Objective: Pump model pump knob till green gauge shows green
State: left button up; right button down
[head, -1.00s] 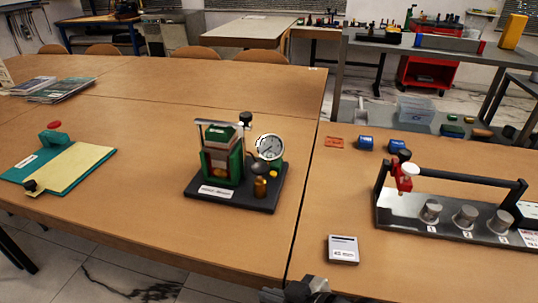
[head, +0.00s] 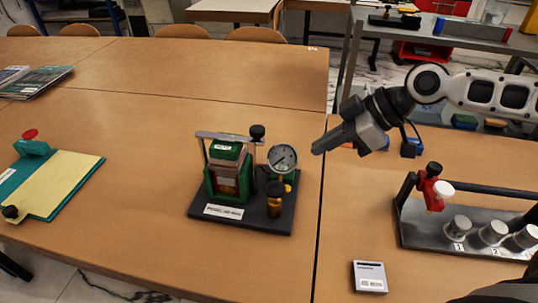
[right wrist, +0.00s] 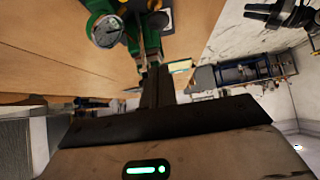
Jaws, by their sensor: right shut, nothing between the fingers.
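The model pump (head: 230,180) stands on a black base near the middle of the table, with a green body and a lever bar across its top. A black pump knob (head: 257,131) sits at the bar's right end. The round gauge (head: 282,158) has a pale dial in a metal rim; its reading is too small to tell. My right gripper (head: 318,147) is shut and empty, raised to the right of the gauge and apart from it. In the right wrist view, the gauge (right wrist: 105,31) and green pump parts lie beyond the shut fingers. My left gripper is out of view.
A rig with a red clamp (head: 433,187) and several metal cylinders stands at the right. A small grey card-like box (head: 369,277) lies in front of it. A teal-and-yellow board (head: 60,185) lies at the left.

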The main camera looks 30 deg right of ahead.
jog(key=p, duration=0.1)
send_over(271, 186)
jog(key=s+d, duration=0.2)
notch_tip(271, 186, down, 7)
jog(key=shift+w+r, duration=0.1)
jog(key=shift+w, duration=0.05)
jog(key=f, duration=0.3)
jog(key=shift+d+f, duration=0.15)
jog(key=shift+d, duration=0.05)
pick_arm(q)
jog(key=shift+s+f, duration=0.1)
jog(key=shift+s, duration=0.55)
pick_arm(e)
jog(key=shift+f, duration=0.35)
